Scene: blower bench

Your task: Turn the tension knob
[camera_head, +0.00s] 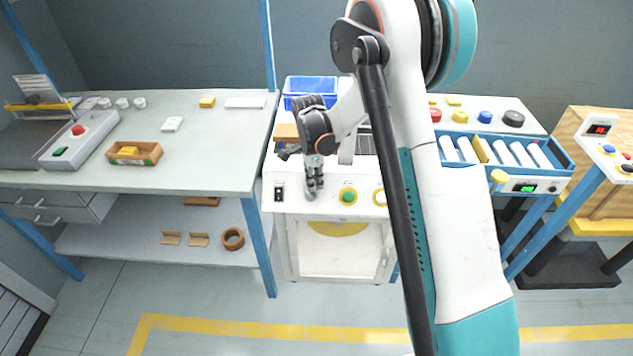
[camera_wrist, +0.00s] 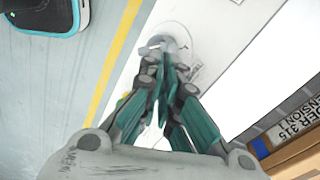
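The tension knob (camera_wrist: 167,42) is a small round grey knob on a pale round plate on the white machine's front panel, at the top of the wrist view. My gripper (camera_wrist: 163,62) points at it with its fingertips close together and right at the knob, covering part of it. I cannot tell whether the fingers press on the knob. In the head view my gripper (camera_head: 312,188) hangs over the left part of the white machine's panel (camera_head: 330,207), between a black switch (camera_head: 280,193) and a green button (camera_head: 348,196); the knob is largely hidden there.
A blue bin (camera_head: 311,85) stands behind. The grey-green table (camera_head: 215,175) is to the left. A blue tray with white rollers (camera_head: 505,152) is to the right. The floor in front is clear.

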